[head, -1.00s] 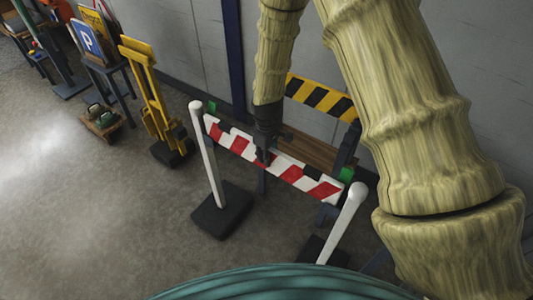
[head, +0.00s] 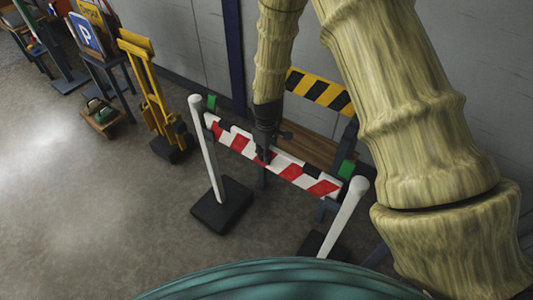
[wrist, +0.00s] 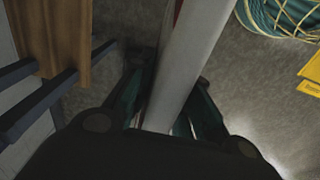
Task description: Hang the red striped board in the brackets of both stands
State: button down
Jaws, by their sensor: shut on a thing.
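The red and white striped board (head: 300,176) is held roughly level, slanting down to the right in the head view. My gripper (head: 263,158) is shut on its upper edge near the middle. In the wrist view the board's pale top edge (wrist: 182,75) runs between the fingers. Two white posts on dark bases make the stands: the left stand (head: 207,150) and the right stand (head: 346,215). The board's ends lie close to the posts, just behind them in the picture. I cannot tell whether the ends touch the brackets, which are not clearly visible.
Behind the board stands a wooden bench (head: 312,146) with a yellow-black striped board (head: 318,90). Green pieces (head: 346,168) show near the board's ends. A yellow folding stand (head: 147,85) and a parking sign (head: 84,36) are at left.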

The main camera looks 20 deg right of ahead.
jog(key=shift+f, duration=0.15)
jog(key=c, duration=1.2)
grip_release()
jog(key=shift+c, duration=0.2)
notch_tip(320, 180, up, 12)
